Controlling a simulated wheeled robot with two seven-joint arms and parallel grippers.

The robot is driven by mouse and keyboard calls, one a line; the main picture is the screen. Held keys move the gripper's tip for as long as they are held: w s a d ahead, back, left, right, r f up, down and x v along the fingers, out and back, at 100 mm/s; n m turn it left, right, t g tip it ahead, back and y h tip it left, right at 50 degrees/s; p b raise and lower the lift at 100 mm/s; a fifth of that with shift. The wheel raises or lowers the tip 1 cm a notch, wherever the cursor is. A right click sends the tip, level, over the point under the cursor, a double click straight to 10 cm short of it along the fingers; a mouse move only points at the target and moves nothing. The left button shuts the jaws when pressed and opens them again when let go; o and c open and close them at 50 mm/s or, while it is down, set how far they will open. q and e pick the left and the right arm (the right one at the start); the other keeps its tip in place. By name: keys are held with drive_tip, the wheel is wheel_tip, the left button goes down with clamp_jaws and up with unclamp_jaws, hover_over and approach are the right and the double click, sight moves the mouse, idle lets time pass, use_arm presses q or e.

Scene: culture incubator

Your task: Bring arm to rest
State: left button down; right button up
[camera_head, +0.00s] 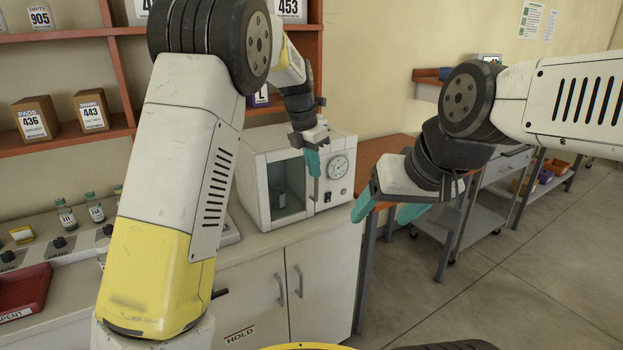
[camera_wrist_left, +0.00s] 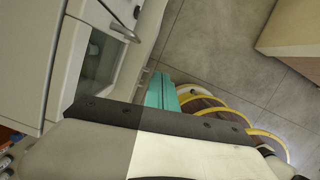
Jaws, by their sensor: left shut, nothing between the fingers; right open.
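My left arm rises from the bottom left in the head view and bends down, so its gripper (camera_head: 314,162) hangs in front of the incubator (camera_head: 256,187). The left gripper's teal fingers are shut with nothing between them; they also show in the left wrist view (camera_wrist_left: 160,92). The incubator is a white box with a dark window, a round dial and a handle. Its door looks shut, and a bottle shows dimly behind the glass. My right gripper (camera_head: 388,208) is open and empty, held out to the right of the incubator. Its teal fingers are spread apart.
The incubator stands on a white counter (camera_head: 262,242) with cupboard doors (camera_head: 318,280) below. Shelves (camera_head: 60,140) with boxes stand at the left. Small bottles (camera_head: 66,214) and a red tray (camera_head: 22,292) are on the left counter. Grey floor (camera_head: 540,250) is free at the right.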

use_arm(q)
drive_tip(key=s+a+r+m+t+h, duration=0.1)
drive_tip(key=s+a+r+m, duration=0.4)
drive_tip(key=s+a+m, duration=0.15)
drive_tip(key=s+a+r+m+t, duration=0.1)
drive_tip(key=s+a+r+m, duration=0.35)
drive_tip(key=s+a, duration=0.2)
drive_tip(key=s+a+f+m+t, duration=0.1)
drive_tip(key=s+a+m, duration=0.2)
drive_tip(key=s+m, duration=0.4)
drive_tip(key=s+a+f+m+t+y, duration=0.1)
drive_tip(key=s+a+f+m, duration=0.1)
drive_tip(key=s+m, duration=0.6)
drive_tip(key=s+a, duration=0.1)
drive_tip(key=s, duration=0.2)
drive_tip(key=shift+s+t, duration=0.25)
drive_tip(key=shift+t, duration=0.05)
